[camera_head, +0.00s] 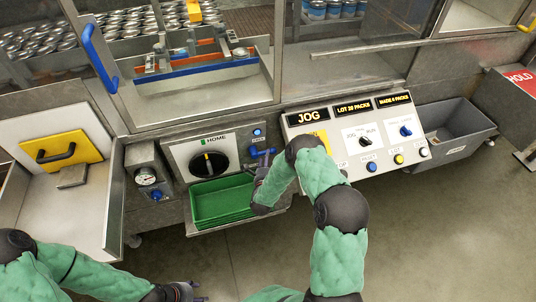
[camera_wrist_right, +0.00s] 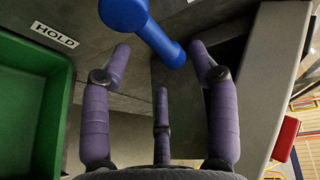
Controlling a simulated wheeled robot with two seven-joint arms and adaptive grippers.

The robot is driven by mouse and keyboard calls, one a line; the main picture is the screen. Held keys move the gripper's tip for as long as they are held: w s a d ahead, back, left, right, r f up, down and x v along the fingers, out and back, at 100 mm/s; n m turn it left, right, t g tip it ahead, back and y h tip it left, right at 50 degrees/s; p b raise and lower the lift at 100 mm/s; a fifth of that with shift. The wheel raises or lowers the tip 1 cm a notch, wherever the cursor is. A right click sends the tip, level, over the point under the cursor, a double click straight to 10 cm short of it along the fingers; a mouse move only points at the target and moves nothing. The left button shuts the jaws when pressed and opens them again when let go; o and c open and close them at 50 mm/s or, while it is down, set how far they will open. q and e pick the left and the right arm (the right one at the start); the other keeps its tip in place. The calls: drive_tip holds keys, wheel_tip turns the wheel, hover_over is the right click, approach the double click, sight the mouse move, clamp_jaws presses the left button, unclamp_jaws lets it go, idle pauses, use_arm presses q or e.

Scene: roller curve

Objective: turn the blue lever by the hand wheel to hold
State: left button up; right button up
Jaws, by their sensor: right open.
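The blue lever (camera_head: 262,153) sits on the machine front, just right of the white HOME panel with a round black wheel (camera_head: 209,164). In the right wrist view the lever (camera_wrist_right: 160,38) runs from a thick blue end at the top down to a rounded tip between my fingers. My right gripper (camera_head: 263,172) is open beside the lever; in the wrist view its purple fingers (camera_wrist_right: 162,62) stand apart on both sides of the tip, with no clear grip. A HOLD label (camera_wrist_right: 55,35) lies left of the lever. My left gripper (camera_head: 190,292) is low at the bottom edge, its fingers small and unclear.
A green tray (camera_head: 222,222) sits below the wheel, close to my right gripper. A control panel (camera_head: 340,120) with switches and buttons is to the right, partly behind my right arm. A grey bin (camera_head: 480,120) stands further right. A gauge (camera_head: 146,177) is left.

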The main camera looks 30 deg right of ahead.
drive_tip(key=shift+b+x, duration=0.35)
drive_tip(key=shift+x, duration=2.2)
clamp_jaws()
